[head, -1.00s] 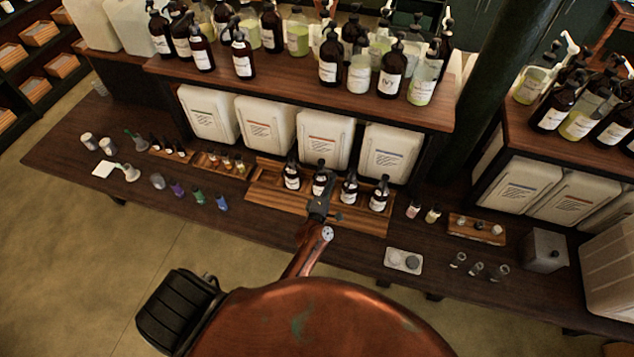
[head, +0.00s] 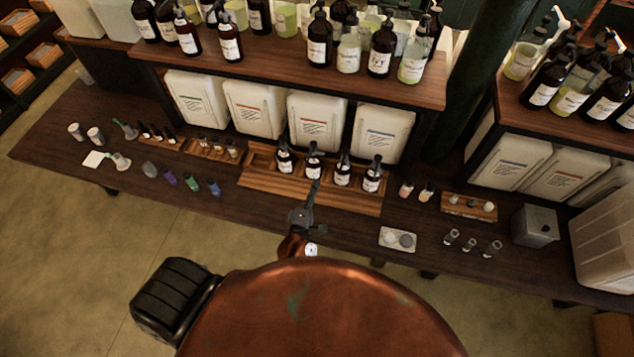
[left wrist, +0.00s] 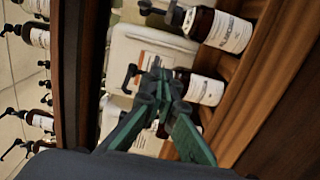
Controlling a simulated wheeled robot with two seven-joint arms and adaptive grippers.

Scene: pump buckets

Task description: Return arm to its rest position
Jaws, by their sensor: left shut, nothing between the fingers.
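My left gripper (head: 313,186) is in front of the wooden bottle tray (head: 330,201) in the head view, its fingers pointing at the row of brown pump bottles. In the left wrist view its green-grey fingers (left wrist: 160,82) are together with nothing held between them. The second pump bottle (head: 313,165) from the left stands upright just beyond the fingertips. The other brown pump bottles (head: 343,172) in the tray also stand upright. Whether the fingertips touch the tray cannot be told. My right gripper is not in view.
A shelf (head: 290,72) with many pump bottles overhangs white canisters (head: 317,120) behind the tray. Small colored bottles (head: 191,183) stand to the left. A white dish (head: 397,239) and a grey box (head: 535,226) are to the right. The floor in front is open.

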